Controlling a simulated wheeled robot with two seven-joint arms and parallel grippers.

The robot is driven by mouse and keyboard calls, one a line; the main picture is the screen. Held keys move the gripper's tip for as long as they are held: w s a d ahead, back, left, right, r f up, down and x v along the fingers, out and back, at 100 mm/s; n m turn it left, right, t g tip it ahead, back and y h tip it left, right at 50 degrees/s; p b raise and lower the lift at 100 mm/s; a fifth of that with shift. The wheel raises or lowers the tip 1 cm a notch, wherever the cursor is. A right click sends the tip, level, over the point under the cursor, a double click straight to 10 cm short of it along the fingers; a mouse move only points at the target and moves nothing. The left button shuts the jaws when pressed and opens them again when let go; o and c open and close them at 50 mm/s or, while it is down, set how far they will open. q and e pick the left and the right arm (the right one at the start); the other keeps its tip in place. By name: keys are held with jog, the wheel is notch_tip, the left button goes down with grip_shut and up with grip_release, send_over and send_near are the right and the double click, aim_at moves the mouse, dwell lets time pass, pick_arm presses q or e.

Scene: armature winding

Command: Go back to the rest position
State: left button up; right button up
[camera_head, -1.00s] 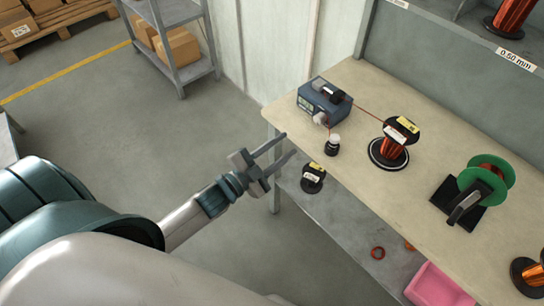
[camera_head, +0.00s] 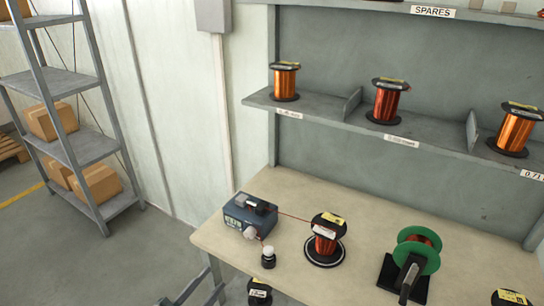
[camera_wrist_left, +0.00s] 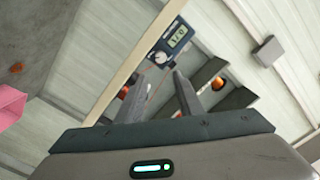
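My left gripper (camera_head: 195,287) shows only in part at the bottom edge of the head view, in front of the bench's left end. In the left wrist view my left gripper (camera_wrist_left: 162,80) has its two fingers apart with nothing between them. The blue-grey device (camera_head: 249,215) stands on the bench, with a reddish wire running to a wire spool (camera_head: 325,240). The device's display (camera_wrist_left: 176,38) shows beyond the fingers in the wrist view. My right gripper is in neither view.
The bench top (camera_head: 370,222) also carries a green spool (camera_head: 416,250) on a black stand and a small black-and-white item (camera_head: 268,257). A wall shelf (camera_head: 335,122) holds several copper spools. A grey rack (camera_head: 85,147) with boxes stands left. Floor between is clear.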

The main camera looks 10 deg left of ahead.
pick_arm(q)
jog(key=s+a+f+n+g+y, duration=0.1)
jog(key=s+f+n+g+y, duration=0.2)
jog(key=f, duration=1.3)
jog(key=s+a+f+n+g+y, duration=0.1)
jog(key=s+f+n+g, duration=0.3)
jog(key=f, duration=1.2)
jog(key=s+d+f+n+g, duration=0.1)
jog(key=s+d+f+g, duration=0.1)
jog(key=s+f, duration=0.8)
jog(key=s+d+f+n+g, duration=0.1)
jog(key=s+d+f+g, duration=0.2)
jog(key=s+f, duration=0.7)
jog(key=shift+s+d+f, duration=0.15)
jog(key=shift+s+d, duration=0.45)
jog(key=shift+d, duration=0.25)
